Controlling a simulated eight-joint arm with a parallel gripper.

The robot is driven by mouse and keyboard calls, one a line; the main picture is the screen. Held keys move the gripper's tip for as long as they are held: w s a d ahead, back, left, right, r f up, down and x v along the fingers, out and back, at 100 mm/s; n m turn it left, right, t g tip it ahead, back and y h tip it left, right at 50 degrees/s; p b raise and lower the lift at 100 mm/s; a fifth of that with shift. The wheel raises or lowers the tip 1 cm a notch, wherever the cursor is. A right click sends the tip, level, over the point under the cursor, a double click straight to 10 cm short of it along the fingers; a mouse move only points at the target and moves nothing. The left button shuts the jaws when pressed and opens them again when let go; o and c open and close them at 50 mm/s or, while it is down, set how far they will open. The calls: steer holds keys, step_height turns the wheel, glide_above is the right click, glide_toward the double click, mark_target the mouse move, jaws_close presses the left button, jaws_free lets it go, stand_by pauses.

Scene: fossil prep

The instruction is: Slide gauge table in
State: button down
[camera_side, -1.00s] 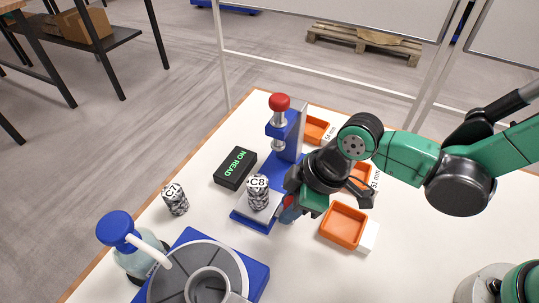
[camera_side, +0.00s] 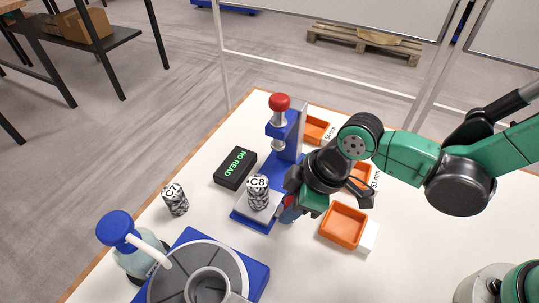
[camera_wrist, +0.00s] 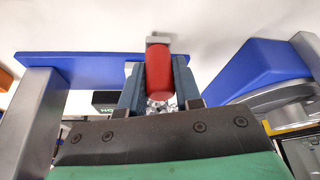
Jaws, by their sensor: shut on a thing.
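The gauge is a blue stand (camera_side: 289,141) with a red knob (camera_side: 279,102) on top. Its gauge table is a pale sliding plate (camera_side: 249,209) on the blue base, pulled out in front of the column. A speckled grey specimen marked C8 (camera_side: 258,193) stands upright on it. My gripper (camera_side: 290,208) is low at the table's right side. In the wrist view, my gripper (camera_wrist: 158,88) has its two fingers closed around the table's red handle (camera_wrist: 158,70). The handle is mostly hidden by my gripper in the side view.
Specimen C7 (camera_side: 175,200) stands at left. Orange trays (camera_side: 343,225) with size labels stand at right, close to my wrist.

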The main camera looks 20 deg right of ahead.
stand_by(0.3)
steer(key=w+d, duration=0.5)
steer(key=shift+w+d, duration=0.15)
steer(key=shift+d, duration=0.05)
steer(key=c, duration=0.6)
jaws_free()
steer(key=shift+r, duration=0.1)
steer(key=shift+v, duration=2.7)
